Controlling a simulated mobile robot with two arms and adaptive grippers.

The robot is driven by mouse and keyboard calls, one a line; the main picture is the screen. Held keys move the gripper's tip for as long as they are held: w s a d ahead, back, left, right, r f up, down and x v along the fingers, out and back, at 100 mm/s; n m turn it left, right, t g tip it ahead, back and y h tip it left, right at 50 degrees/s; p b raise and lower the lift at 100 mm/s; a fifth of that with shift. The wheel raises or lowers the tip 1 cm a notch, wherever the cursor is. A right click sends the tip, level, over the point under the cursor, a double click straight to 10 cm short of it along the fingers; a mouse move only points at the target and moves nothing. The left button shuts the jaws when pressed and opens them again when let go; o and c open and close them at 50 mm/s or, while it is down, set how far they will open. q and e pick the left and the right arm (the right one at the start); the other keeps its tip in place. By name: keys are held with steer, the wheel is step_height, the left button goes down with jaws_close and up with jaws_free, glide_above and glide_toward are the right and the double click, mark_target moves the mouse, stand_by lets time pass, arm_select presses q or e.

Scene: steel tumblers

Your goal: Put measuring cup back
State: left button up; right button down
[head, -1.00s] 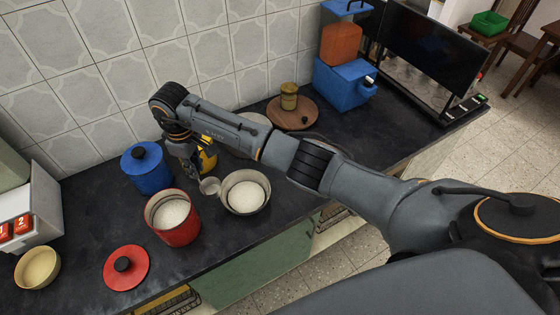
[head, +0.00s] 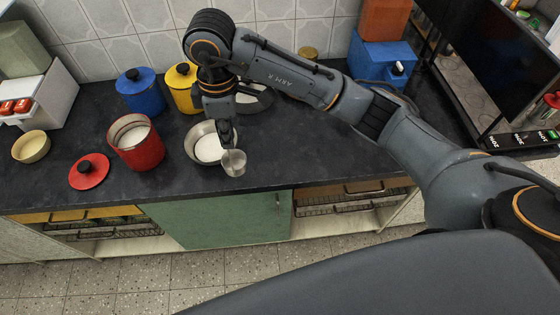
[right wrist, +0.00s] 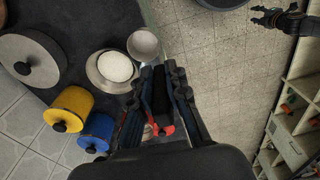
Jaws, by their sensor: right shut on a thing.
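The small steel measuring cup (head: 233,162) is in my right gripper (head: 228,143), which is shut on its handle side. It hangs by the front rim of the steel bowl (head: 194,151) of white powder. The right wrist view shows the cup (right wrist: 143,43) beside the bowl (right wrist: 97,84), ahead of the fingers. Whether cup and bowl touch is unclear. The open red canister (head: 140,152) with white powder stands left of the bowl. Its red lid (head: 89,175) with a black knob lies on the counter. My left gripper (right wrist: 268,17) shows small at the right wrist view's top right; its jaws are unclear.
A blue canister (head: 141,92) and a yellow canister (head: 182,88), both lidded, stand behind. A cream bowl (head: 31,147) is at the left. A blue-and-orange appliance (head: 382,58) stands at the back right. The dark counter (head: 310,150) is clear right of the cup.

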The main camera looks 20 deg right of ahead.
arm_select(q)
step_height(320, 180, down, 5)
steer(key=a+b, duration=0.1)
steer(key=b, duration=0.3)
steer(key=r+p, duration=0.4)
steer(key=shift+w+d+r, duration=0.2)
steer(key=shift+r, duration=0.15)
arm_select(e)
steer(key=w+d+f, duration=0.8)
steer(key=d+f, duration=0.2)
steer(key=f, duration=0.3)
steer(key=shift+w+d, duration=0.2)
steer(key=shift+d, duration=0.1)
steer(key=shift+f, duration=0.1)
